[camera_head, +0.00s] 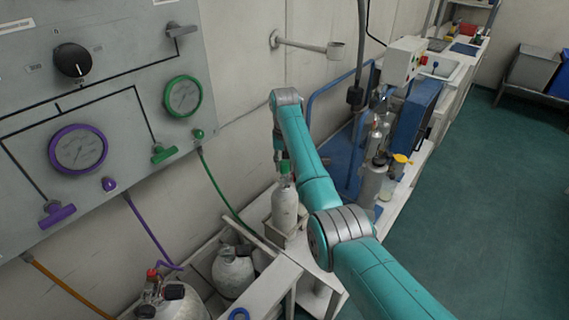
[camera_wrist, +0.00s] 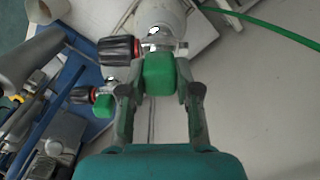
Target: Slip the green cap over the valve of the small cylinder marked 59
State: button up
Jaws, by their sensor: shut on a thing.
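The green cap (camera_wrist: 160,75) is between my gripper's two fingers in the wrist view. My gripper (camera_wrist: 160,88) is shut on it. Just beyond the cap is a metal valve (camera_wrist: 157,42) with a black knob on its left, on a pale cylinder (camera_wrist: 163,14). The cap is close against the valve; I cannot tell how far it is over it. In the head view the white small cylinder (camera_head: 285,207) stands upright below my gripper, with the green cap (camera_head: 284,167) at its top. No number is readable on it.
A second valve with a green part (camera_wrist: 103,105) shows at lower left of the wrist view. In the head view, a panel with gauges (camera_head: 120,100) stands at left, larger cylinders (camera_head: 233,272) sit below, and a cluttered bench (camera_head: 395,185) is at right. Green floor is open farther right.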

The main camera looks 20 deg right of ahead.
jog(key=shift+f, duration=1.05)
dwell(0.7)
jog(key=o, duration=0.8)
jog(key=shift+o, duration=0.2)
jog(key=shift+r, duration=0.1)
notch_tip(320, 180, up, 12)
jog(key=shift+f, duration=0.1)
